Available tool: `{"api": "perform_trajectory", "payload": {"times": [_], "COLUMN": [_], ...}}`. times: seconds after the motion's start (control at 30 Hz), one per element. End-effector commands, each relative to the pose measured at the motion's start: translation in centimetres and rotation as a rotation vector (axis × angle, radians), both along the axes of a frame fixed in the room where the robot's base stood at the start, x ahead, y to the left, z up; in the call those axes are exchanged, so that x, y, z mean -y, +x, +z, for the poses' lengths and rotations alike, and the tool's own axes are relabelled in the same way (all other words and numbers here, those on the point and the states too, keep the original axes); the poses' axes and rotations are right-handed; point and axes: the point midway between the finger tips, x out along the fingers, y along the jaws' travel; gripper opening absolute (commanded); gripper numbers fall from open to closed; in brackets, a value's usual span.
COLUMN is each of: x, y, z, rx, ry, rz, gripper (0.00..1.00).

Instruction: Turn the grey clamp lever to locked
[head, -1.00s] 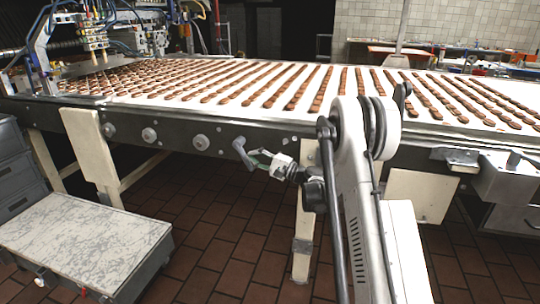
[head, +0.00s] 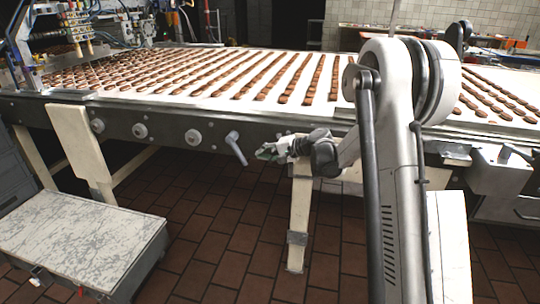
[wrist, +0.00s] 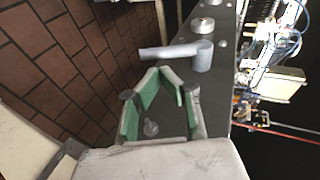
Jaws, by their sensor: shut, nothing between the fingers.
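The grey clamp lever (head: 236,147) is on the dark side rail of the conveyor. In the head view its handle hangs down from its pivot, leaning slightly right. In the wrist view the lever (wrist: 180,52) lies beyond my fingertips, its round hub at right and its handle pointing left. My gripper (head: 262,152) is just right of the lever in the head view. In the wrist view my gripper (wrist: 166,73) has green-padded fingers closed together at the tips, with nothing between them. The tips are close to the handle, with a small gap seen.
Round grey knobs (head: 193,137) sit along the rail to the left of the lever. The white conveyor belt (head: 222,103) carries rows of brown biscuits above it. A cream table leg (head: 300,215) stands below my gripper. A scuffed low cart (head: 78,240) is at lower left; tiled floor is open between.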

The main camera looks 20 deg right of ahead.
Motion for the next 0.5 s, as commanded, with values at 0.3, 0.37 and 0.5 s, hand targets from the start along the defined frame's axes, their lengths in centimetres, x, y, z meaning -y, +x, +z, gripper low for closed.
{"api": "perform_trajectory", "payload": {"times": [0.3, 0.37, 0.5], "x": [-3.7, -4.2, -4.9], "y": [3.6, 4.1, 4.8], "z": [-2.5, -2.8, -3.2], "rx": [0.001, 0.000, 0.000], "ry": [0.002, 0.001, 0.001], "rz": [0.001, 0.002, 0.000], "gripper": [0.00, 0.00, 0.00]}}
